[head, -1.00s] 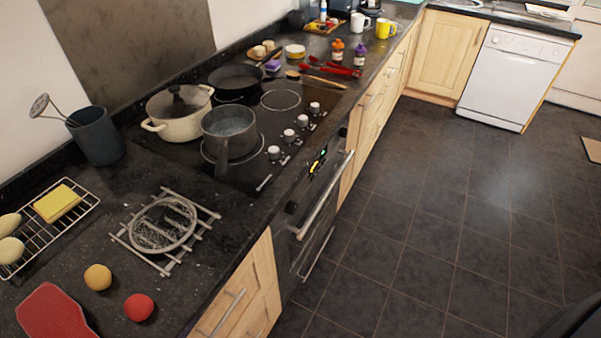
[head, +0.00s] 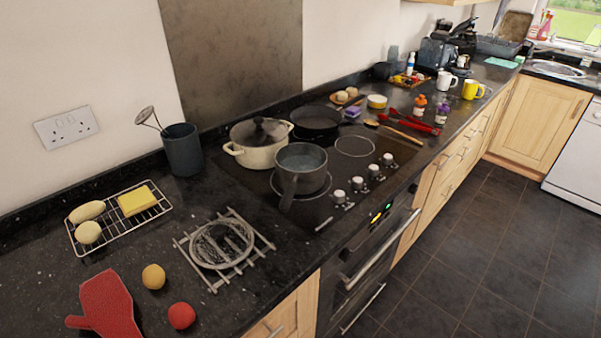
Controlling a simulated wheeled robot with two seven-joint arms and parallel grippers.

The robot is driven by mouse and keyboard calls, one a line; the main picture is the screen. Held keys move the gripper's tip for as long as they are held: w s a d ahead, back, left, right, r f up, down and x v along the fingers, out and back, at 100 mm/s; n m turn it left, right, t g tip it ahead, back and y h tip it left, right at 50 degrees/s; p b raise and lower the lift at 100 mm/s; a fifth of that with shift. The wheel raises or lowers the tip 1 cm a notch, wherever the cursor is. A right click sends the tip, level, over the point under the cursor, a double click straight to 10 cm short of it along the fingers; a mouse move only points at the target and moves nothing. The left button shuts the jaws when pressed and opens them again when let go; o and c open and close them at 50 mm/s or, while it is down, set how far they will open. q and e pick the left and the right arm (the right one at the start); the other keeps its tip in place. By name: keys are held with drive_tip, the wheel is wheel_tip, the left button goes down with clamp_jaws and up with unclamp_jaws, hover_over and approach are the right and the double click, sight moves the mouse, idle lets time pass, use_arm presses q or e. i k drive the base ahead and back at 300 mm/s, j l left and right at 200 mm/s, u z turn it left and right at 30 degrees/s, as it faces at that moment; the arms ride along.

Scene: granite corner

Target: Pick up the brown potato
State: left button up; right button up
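Several potato-like things show in the head view, and I cannot tell which one is the brown potato. Two pale oval ones, an upper one (head: 87,211) and a lower one (head: 88,232), lie on a wire rack (head: 115,229) at the left. A round yellow-tan one (head: 153,276) lies on the dark counter in front of the rack. Small brownish round things (head: 346,95) sit at the back, behind the hob. Neither of my grippers is in view.
A red mitt (head: 107,304), a red ball (head: 181,316) and a wire trivet (head: 224,250) lie on the near counter (head: 40,285). A yellow block (head: 137,201) is on the rack. A saucepan (head: 301,165), cream pot (head: 258,148) and frying pan (head: 315,119) stand on the hob.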

sight(153, 276)
drive_tip(key=u, duration=1.2)
